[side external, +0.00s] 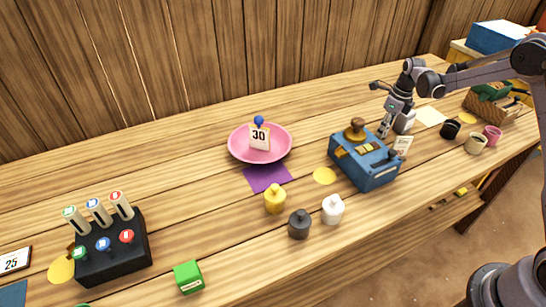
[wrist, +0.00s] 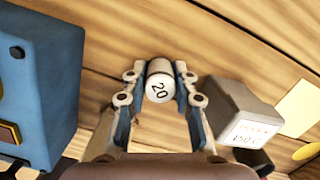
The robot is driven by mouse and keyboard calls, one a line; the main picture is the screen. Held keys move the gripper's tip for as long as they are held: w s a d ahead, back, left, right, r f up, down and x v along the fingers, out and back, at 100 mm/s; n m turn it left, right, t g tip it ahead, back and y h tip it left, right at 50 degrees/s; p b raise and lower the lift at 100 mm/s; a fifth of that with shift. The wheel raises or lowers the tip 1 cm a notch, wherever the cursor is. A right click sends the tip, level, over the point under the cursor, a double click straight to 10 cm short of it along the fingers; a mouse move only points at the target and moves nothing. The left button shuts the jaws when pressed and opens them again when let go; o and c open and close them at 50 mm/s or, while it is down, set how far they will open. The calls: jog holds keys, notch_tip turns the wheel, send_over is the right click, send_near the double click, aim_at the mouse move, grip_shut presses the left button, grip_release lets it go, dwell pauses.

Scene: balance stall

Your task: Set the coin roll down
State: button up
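My gripper (side external: 385,128) is low over the table, just behind the blue box-shaped device, in the side external view. In the wrist view my gripper (wrist: 161,72) has its two fingers closed on a pale cylinder marked 20, which I take to be the coin roll (wrist: 160,88). The roll lies between the fingertips with its numbered end towards the camera. In the side external view the roll is small and partly hidden by the fingers, and I cannot tell whether it touches the table.
The blue device (side external: 366,165) stands close to my gripper; it also shows in the wrist view (wrist: 45,75). A grey block (wrist: 238,105) with a label is on the other side. A pink dish (side external: 238,150) and several small weights stand further left.

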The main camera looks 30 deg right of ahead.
aim_at(385, 139)
jog(key=o, duration=0.3)
jog(key=shift+r, duration=0.15)
notch_tip(385, 139, up, 12)
jog(key=s, duration=0.1)
jog(key=s+a+r+n+t, duration=0.1)
jog(key=s+a+r+n, duration=0.45)
jog(key=n, duration=0.25)
jog(key=s+a+n+t, duration=0.2)
jog(key=s+a+n, duration=0.4)
jog(key=s+n, duration=0.3)
jog(key=s+a+n+t, duration=0.2)
jog(key=s+a+n, duration=0.5)
jog(key=n, duration=0.7)
jog(key=shift+s+a+f+n+t, duration=0.15)
jog(key=shift+s+f+n+t, duration=0.25)
jog(key=shift+s, duration=0.75)
